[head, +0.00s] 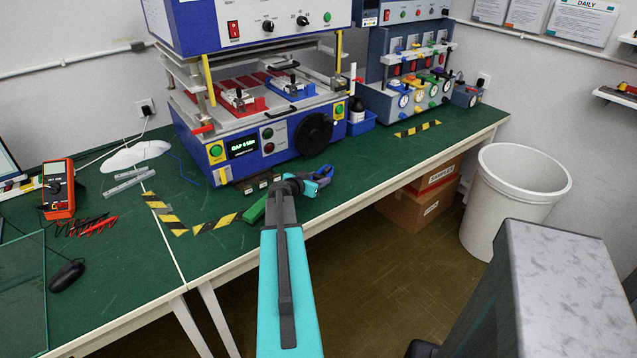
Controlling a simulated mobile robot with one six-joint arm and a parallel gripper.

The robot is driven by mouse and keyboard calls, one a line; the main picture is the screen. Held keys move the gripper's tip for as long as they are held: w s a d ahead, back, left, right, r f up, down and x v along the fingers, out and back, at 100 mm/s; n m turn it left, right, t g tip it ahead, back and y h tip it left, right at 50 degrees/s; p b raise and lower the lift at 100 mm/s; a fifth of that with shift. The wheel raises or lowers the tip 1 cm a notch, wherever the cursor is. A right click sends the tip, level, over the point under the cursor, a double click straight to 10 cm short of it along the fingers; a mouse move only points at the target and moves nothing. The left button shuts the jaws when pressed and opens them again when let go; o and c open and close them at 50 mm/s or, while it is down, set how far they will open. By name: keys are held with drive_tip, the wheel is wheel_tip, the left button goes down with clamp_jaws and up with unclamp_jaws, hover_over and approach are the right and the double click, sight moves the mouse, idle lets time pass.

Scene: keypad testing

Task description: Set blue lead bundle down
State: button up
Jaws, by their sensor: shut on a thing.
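My arm reaches forward over the bench's front edge, and my gripper (319,175) is at its far end, in front of the blue press. A small dark blue piece, which looks like the blue lead bundle (324,171), shows at the gripper's tip. The gripper is shut on it. The fingers are small and partly hidden by the wrist, so I cannot tell whether the bundle touches the green bench top (120,270). A thin blue line (183,168) lies on the bench left of the press.
The blue press (262,150) stands just behind my gripper. A dark slotted block (258,183) and a green piece (256,209) lie beside my wrist. Red and black leads (92,226) and an orange meter (58,188) are at left. Striped tape (215,223) marks a corner.

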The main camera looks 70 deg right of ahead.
drive_tip(key=shift+f+p, duration=0.35)
drive_tip(key=shift+f, duration=0.9)
drive_tip(key=shift+f, duration=0.1)
drive_tip(key=o, duration=1.1)
drive_tip(key=shift+r, duration=0.2)
drive_tip(key=shift+b+v, duration=0.5)
drive_tip(key=shift+v, duration=0.95)
drive_tip(key=shift+b+v, duration=1.15)
drive_tip(key=shift+v, duration=3.4)
drive_tip(key=shift+f, duration=0.15)
